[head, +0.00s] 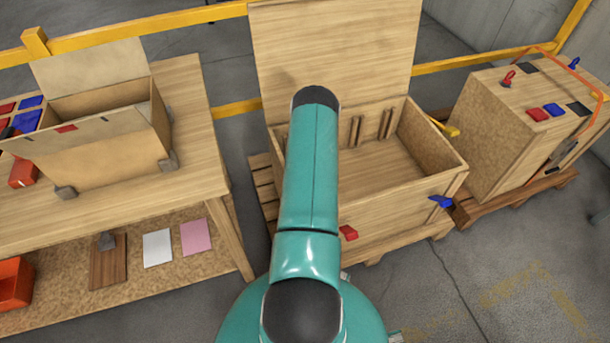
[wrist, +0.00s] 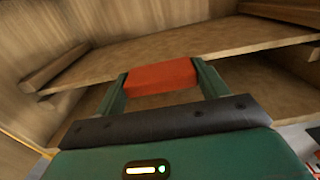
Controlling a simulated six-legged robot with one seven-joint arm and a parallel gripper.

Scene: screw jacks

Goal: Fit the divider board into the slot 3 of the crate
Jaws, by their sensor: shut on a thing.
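The open wooden crate (head: 404,215) stands in the middle of the head view with its lid raised at the back. Upright wooden strips (head: 371,125) line its inner back wall; which gap is slot 3 I cannot tell. In the head view my arm covers the crate's left part and hides my gripper. In the wrist view my gripper (wrist: 160,68) is shut on an orange-red block (wrist: 160,79). A pale wooden board (wrist: 225,44), apparently the divider board, spans the view just beyond the block. Whether it sits in a slot I cannot tell.
A workbench (head: 190,120) with a smaller open box (head: 112,155) stands at left. A closed crate (head: 500,130) stands on a pallet at right. A yellow rail (head: 150,24) runs behind. The crate's right interior looks clear.

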